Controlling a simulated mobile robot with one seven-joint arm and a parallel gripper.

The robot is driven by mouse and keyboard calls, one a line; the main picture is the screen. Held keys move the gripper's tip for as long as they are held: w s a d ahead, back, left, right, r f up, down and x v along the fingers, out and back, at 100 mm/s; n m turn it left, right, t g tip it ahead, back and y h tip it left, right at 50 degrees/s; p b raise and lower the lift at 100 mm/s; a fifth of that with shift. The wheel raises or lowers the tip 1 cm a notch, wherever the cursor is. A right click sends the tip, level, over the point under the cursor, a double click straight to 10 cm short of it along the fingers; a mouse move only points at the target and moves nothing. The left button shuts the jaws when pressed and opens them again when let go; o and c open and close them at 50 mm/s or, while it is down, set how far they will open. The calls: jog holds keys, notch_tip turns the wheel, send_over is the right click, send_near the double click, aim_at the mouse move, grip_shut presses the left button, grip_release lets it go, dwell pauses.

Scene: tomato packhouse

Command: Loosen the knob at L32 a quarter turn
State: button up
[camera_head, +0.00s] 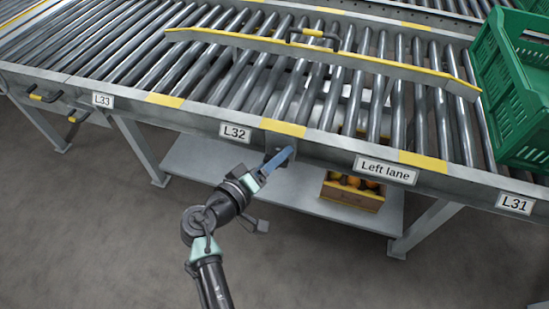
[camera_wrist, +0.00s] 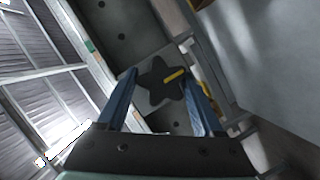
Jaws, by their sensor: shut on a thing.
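The L32 label (camera_head: 235,132) is on the front rail of the roller conveyor. My gripper (camera_head: 286,155) reaches the rail just right of this label, and its blue fingers hide the knob in the head view. In the wrist view the knob (camera_wrist: 157,92) is a dark star shape with a yellow mark (camera_wrist: 174,75), in front of a pale plate. It sits between the two blue fingers of my gripper (camera_wrist: 159,72), which is shut on it. The yellow mark lies nearly level in the wrist view, tipped slightly up to the right.
A yellow-topped guide bar (camera_head: 330,57) with a handle lies across the rollers. A green crate (camera_head: 515,90) stands at the right. A box of orange fruit (camera_head: 351,197) sits on the lower shelf (camera_head: 215,165). Labels read L33 (camera_head: 103,100), Left lane (camera_head: 385,169) and L31 (camera_head: 515,204). The front floor is clear.

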jog(key=shift+a+f, duration=0.1)
jog(key=o, duration=1.4)
jog(key=shift+c, duration=0.2)
jog(key=p+v, duration=0.4)
jog(key=v, duration=0.9)
jog(key=shift+p, duration=0.3)
